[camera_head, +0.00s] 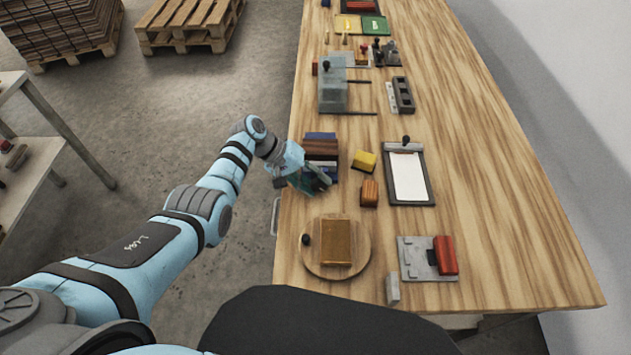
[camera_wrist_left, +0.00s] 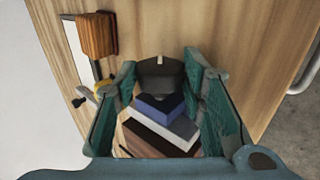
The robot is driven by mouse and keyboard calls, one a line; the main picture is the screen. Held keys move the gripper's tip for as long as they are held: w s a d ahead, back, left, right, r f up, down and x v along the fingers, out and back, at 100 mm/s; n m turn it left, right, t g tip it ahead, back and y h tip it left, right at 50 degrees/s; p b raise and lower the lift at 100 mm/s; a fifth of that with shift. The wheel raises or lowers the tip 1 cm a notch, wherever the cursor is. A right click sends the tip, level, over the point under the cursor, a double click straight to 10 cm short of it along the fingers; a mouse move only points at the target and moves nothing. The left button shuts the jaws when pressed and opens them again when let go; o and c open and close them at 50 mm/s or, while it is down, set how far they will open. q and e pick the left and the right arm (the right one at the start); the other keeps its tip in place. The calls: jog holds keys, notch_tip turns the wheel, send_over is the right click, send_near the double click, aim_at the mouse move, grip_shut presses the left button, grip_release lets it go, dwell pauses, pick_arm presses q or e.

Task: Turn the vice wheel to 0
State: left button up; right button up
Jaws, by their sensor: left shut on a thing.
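The vice (camera_head: 321,149) is a stack of brown, grey and blue parts near the table's left edge in the head view. In the left wrist view its blue block (camera_wrist_left: 160,108) and pale grey slab lie between my fingers. A dark rounded piece with a white mark, seemingly the vice wheel (camera_wrist_left: 159,83), sits between the fingertips. My left gripper (camera_head: 318,181) is at the near side of the vice, shut on this wheel; it also shows in the left wrist view (camera_wrist_left: 160,65). The gripper hides the wheel in the head view, and I cannot read any number. My right gripper is not in view.
A brown block (camera_head: 369,194) and a yellow block (camera_head: 364,161) stand just right of the vice. A clipboard (camera_head: 427,193) lies further right. A round wooden board (camera_head: 311,265) with a brown block is nearer. The table's right side is clear.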

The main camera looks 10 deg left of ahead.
pick_arm(q)
jog(key=shift+h, duration=0.3)
jog(key=o, duration=1.1)
jog(key=shift+w, duration=0.1)
jog(key=shift+o, duration=0.2)
jog(key=shift+a, duration=0.1)
jog(key=v, duration=1.2)
